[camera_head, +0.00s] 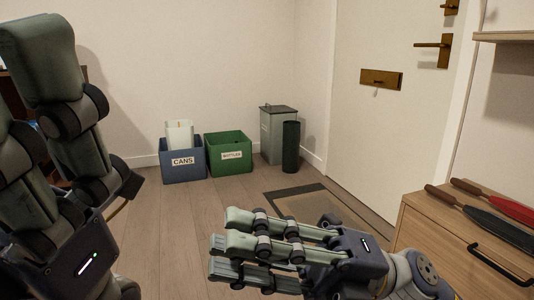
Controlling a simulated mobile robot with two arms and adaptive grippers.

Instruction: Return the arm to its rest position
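My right gripper (228,243) is in the lower middle, with its arm coming in from the lower right. Its jointed fingers point left, stretched out and apart, with nothing between them. It is in the air over the wood floor, left of the drawer unit. My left gripper (38,62) is very close to the camera at the left edge, with its thick fingers pointing up. The picture edge cuts off part of it, so I cannot tell whether it is open or shut. I see nothing held in it.
A blue CANS bin (182,172), a green bin (229,166), a grey lidded bin (275,143) and a dark cylinder (291,158) stand at the back wall. A mat (290,206) lies by the door (395,130). A wooden drawer unit (425,235) bearing long-handled tools (490,222) stands right.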

